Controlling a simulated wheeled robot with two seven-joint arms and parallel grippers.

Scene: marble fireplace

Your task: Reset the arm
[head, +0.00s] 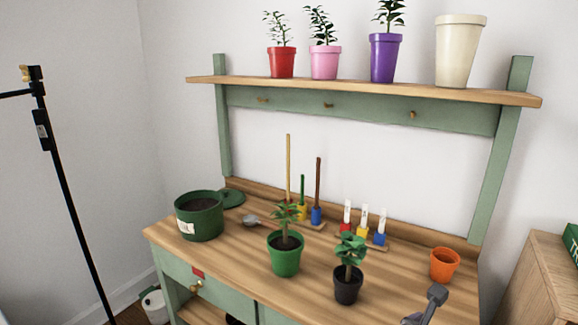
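My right gripper (425,306) shows in part at the bottom edge, right of the middle, in front of the workbench. Its two grey fingertips appear apart, with nothing seen between them. The rest of my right arm is out of the picture. My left gripper and arm are not in view.
The wooden workbench (215,262) holds a green tub (199,218), a green pot with a plant (286,259), a black pot with a plant (348,288) and an orange pot (445,264). The black pot and orange pot are nearest my gripper. A black stand (66,190) is at left.

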